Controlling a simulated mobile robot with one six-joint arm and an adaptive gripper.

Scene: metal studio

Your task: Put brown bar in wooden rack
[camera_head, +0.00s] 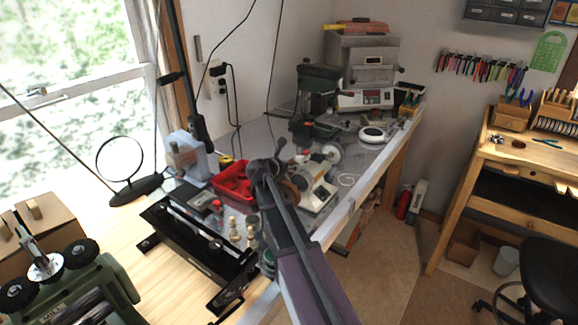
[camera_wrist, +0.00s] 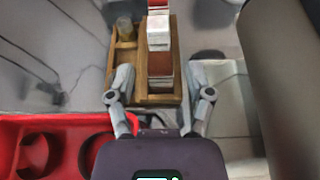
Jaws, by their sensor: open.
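In the wrist view a small wooden rack (camera_wrist: 140,86) lies ahead of my gripper (camera_wrist: 162,84). My gripper is open, with one finger at each side of the rack's near end, and I see nothing gripped. A reddish-brown block (camera_wrist: 160,64), possibly the brown bar, shows in the rack's right part between the fingers. Whether it is seated there or only overlaps the rack in view, I cannot tell. A white box with red parts (camera_wrist: 158,32) is just beyond it. In the head view my arm reaches over the bench, and I cannot make out the rack or bar.
A red tray (camera_wrist: 70,122) with round openings is at the wrist view's lower left. A small glass jar (camera_wrist: 125,29) is at the rack's left. In the head view, a black open case (camera_head: 190,240), bottles and small machines crowd the bench.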

